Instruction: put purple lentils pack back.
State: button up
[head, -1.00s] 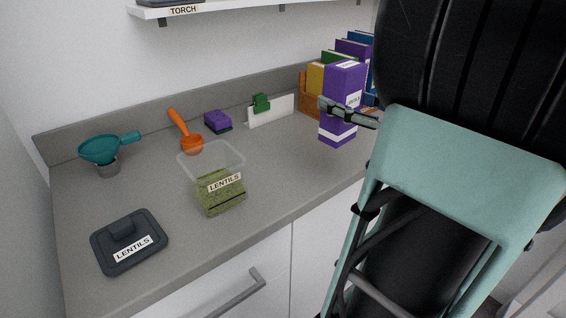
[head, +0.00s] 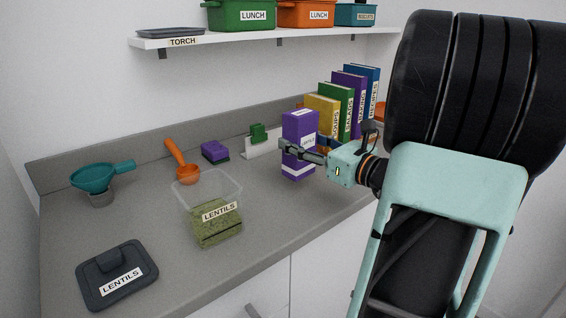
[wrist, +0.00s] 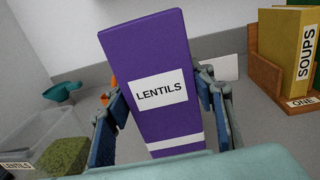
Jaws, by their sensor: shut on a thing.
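The purple lentils pack (head: 300,131) is upright at the counter, with a white LENTILS label and a white band. My gripper (head: 306,153) is shut on it from the right side. In the wrist view the pack (wrist: 149,62) stands between the two fingers (wrist: 165,115), its label facing the camera. I cannot tell whether its base touches the counter. A clear container labelled LENTILS (head: 213,222), partly filled with green lentils, stands open in front and to the left. Its dark lid (head: 117,275) lies flat on the counter at the near left.
Behind the pack, several books (head: 337,112) stand in an orange-brown holder at the right. A white board with a green clip (head: 262,143), purple sponge (head: 214,151), orange scoop (head: 187,173) and teal funnel (head: 95,178) line the back. A shelf (head: 250,37) hangs above.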

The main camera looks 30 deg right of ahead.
jog(key=w+f, duration=0.2)
jog(key=shift+a+f+b, duration=0.2)
jog(key=shift+f+b, duration=0.1)
jog(key=shift+w+f, duration=0.1)
jog(key=shift+f, duration=1.2)
jog(key=shift+f, duration=0.1)
jog(key=o, duration=1.5)
jog(key=shift+o, duration=0.2)
